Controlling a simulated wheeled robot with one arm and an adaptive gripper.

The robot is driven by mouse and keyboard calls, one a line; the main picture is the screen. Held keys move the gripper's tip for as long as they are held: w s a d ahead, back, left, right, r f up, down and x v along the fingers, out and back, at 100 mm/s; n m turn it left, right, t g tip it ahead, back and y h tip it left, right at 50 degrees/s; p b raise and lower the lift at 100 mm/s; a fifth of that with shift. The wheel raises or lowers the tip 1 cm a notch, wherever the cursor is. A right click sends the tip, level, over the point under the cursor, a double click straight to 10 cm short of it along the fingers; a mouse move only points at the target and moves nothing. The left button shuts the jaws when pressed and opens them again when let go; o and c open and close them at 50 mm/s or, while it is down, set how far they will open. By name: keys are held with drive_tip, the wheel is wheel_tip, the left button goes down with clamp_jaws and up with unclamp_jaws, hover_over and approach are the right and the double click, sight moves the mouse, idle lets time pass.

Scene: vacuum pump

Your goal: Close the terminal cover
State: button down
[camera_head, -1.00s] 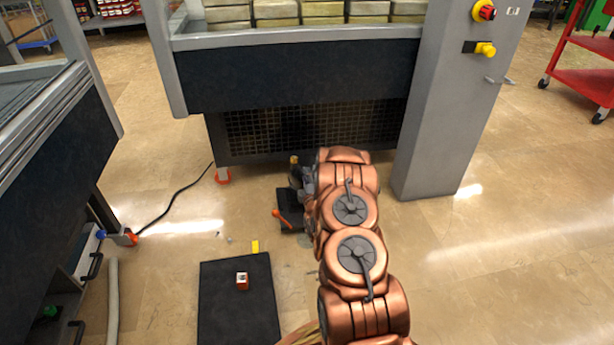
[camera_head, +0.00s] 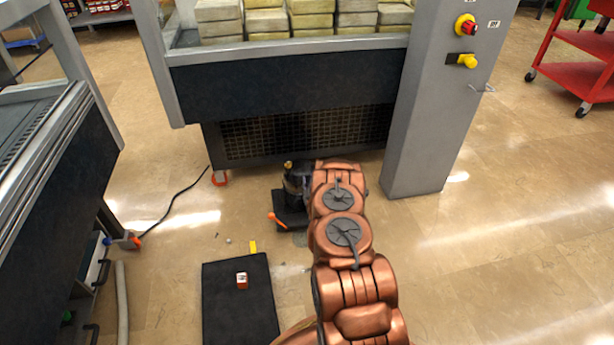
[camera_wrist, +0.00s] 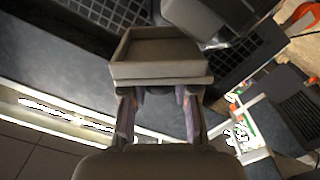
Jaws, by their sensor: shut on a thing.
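The terminal cover (camera_wrist: 160,72) is a shallow dark grey box in the upper middle of the wrist view, with its hollow side facing the camera. My gripper (camera_wrist: 160,103) is shut on its near edge, one finger at each side. A grey body (camera_wrist: 197,18), apparently part of the vacuum pump, lies just beyond the cover; I cannot tell whether they touch. In the head view the dark pump (camera_head: 294,184) stands on the floor, partly hidden by my copper arm. My gripper and the cover are hidden there.
A machine with a black mesh front (camera_head: 290,138) stands right behind the pump, with a grey pillar (camera_head: 425,120) to the right. An orange-ended lever (camera_head: 277,219) sticks out by the pump.

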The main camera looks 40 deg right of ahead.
drive_tip(key=m, duration=0.2)
drive_tip(key=d+m+p, duration=0.1)
drive_tip(key=shift+s+f+m, duration=0.25)
drive_tip(key=shift+f+m, duration=0.05)
drive_tip(key=shift+s+d+f+m, duration=0.1)
drive_tip(key=shift+d+f+m, duration=0.15)
drive_tip(key=shift+m, duration=0.6)
drive_tip(key=shift+s+d+f+m, duration=0.15)
drive_tip(key=shift+f+m, duration=0.1)
drive_tip(key=shift+m, duration=0.6)
drive_tip(key=c, duration=0.9)
unclamp_jaws()
drive_tip(key=v, duration=1.2)
